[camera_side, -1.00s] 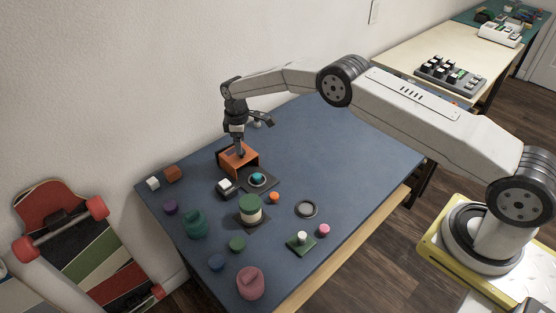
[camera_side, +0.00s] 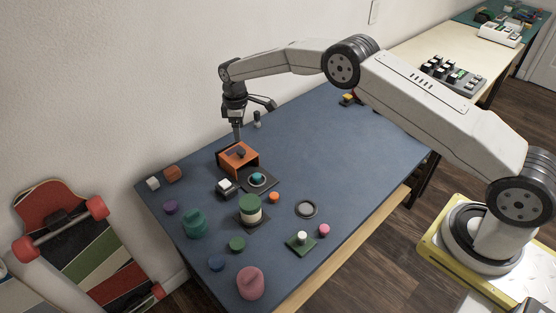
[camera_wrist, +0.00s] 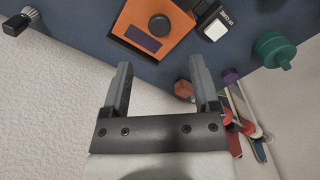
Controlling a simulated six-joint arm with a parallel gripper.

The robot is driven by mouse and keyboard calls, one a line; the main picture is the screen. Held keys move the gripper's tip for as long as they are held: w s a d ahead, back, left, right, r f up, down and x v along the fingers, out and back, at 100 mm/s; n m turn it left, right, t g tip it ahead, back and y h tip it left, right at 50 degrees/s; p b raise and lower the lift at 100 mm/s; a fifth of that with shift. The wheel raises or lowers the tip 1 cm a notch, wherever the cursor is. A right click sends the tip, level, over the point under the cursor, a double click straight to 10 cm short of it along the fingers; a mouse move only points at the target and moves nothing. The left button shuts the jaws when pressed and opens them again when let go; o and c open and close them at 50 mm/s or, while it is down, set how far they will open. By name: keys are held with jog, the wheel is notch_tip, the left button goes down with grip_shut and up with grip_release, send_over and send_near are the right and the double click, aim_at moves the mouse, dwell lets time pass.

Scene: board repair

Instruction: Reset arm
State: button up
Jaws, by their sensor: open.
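My gripper (camera_side: 237,137) hangs pointing down just above the orange box (camera_side: 232,160) at the back left of the blue table. In the wrist view my gripper (camera_wrist: 160,82) shows two grey fingers spread apart with nothing between them. The orange box (camera_wrist: 180,42) lies beyond the fingertips there, with a dark knob and a dark panel on its face. The fingers are apart from the box. My arm reaches over the table from the base at the right.
Near the box are a black and white switch block (camera_side: 225,187), a dark pad with a teal knob (camera_side: 257,178), and a green and cream cylinder (camera_side: 250,208). Several small coloured pieces lie toward the front left. The table's right half (camera_side: 340,150) is mostly clear.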

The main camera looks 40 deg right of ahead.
jog(key=s+d+r+m+t, duration=0.1)
jog(key=s+d+r+m, duration=0.25)
jog(key=s+r, duration=0.7)
jog(key=s+d+m+t, duration=0.1)
jog(key=s+m, duration=0.4)
jog(key=s, duration=1.9)
jog(key=shift+t, duration=0.3)
